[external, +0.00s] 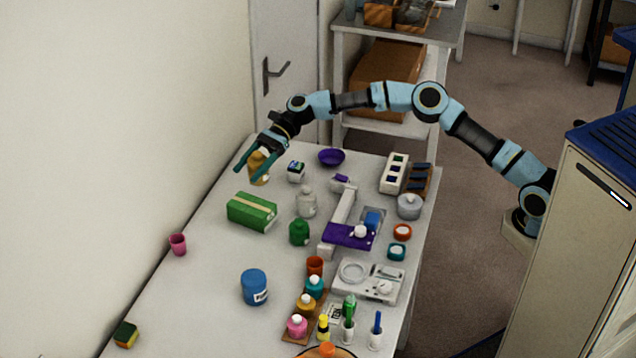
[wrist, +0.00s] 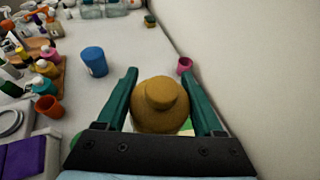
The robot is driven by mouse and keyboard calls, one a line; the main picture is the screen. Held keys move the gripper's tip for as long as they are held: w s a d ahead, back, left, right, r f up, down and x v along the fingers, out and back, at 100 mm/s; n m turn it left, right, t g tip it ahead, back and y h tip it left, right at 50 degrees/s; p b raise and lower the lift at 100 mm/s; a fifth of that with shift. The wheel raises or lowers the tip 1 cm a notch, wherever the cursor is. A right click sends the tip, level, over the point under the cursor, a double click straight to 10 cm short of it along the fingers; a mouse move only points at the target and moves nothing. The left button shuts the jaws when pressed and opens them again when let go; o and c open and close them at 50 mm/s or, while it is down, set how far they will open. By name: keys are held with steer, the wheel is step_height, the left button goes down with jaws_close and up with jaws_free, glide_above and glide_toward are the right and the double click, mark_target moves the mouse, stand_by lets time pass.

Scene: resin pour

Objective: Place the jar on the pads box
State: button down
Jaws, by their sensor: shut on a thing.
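The mustard-yellow jar (external: 260,167) is between the fingers of my gripper (external: 249,174) at the far left part of the table. It looks roughly upright; I cannot tell whether its base touches the table. In the wrist view the jar (wrist: 160,108) fills the space between the two green fingers (wrist: 158,72), lid toward the camera. A green box with a pale yellow stripe (external: 252,212), apparently the pads box, lies on the table nearer the external camera, apart from the jar. In the wrist view only a little green shows beside the jar, which hides most of the box.
A small dark-and-white box (external: 296,171) and a purple bowl (external: 331,157) stand right of the jar. A clear bottle (external: 306,202) and a green bottle (external: 299,233) stand right of the green box. A pink cup (external: 178,244) is near the wall. The green box's top is clear.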

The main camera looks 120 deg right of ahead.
step_height(320, 180, down, 9)
steer(key=shift+r+p, duration=0.1)
steer(key=shift+p, duration=1.05)
jaws_free()
steer(key=shift+f, duration=0.2)
steer(key=shift+r, duration=0.1)
steer(key=shift+s+r, duration=0.1)
steer(key=shift+s, duration=0.05)
steer(key=b+v, duration=0.3)
steer(key=v, duration=0.8)
steer(key=shift+s+d+r, duration=0.15)
steer(key=shift+s, duration=0.1)
